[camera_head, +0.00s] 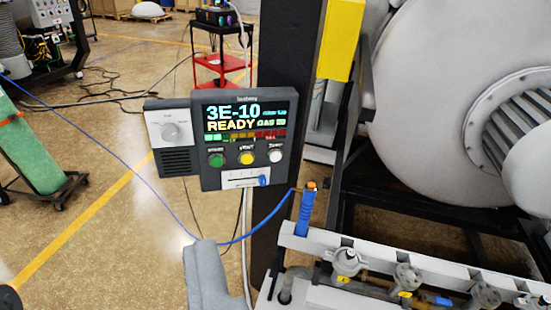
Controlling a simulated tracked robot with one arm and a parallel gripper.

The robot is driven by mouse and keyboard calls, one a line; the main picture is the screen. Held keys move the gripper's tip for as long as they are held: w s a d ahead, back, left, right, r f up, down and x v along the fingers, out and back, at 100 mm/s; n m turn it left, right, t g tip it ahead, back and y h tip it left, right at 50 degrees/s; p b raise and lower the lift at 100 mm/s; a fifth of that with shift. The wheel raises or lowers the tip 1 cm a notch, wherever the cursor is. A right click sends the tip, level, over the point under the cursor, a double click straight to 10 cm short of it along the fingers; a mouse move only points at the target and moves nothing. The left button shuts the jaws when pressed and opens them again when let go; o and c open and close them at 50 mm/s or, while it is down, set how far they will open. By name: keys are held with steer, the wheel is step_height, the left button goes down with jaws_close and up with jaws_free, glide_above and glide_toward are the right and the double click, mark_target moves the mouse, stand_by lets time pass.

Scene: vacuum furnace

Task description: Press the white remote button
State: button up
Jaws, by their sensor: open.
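The white remote button (275,156) is the rightmost of three round buttons on the dark control panel (242,138). Beside it are a yellow button (246,158) and a green button (216,160). The small labels above them are hard to read. The panel's screen (244,123) shows "3E-10" and "READY". A grey part that looks like my gripper (205,265) shows at the bottom, below and left of the white button and apart from the panel. Only part of it is in view, and nothing shows held.
A blue plug (307,208) with a cable stands on a pale rail with several valves (346,262) at lower right. A large white chamber (450,80) fills the right.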

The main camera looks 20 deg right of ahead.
jaws_close()
stand_by(1.6)
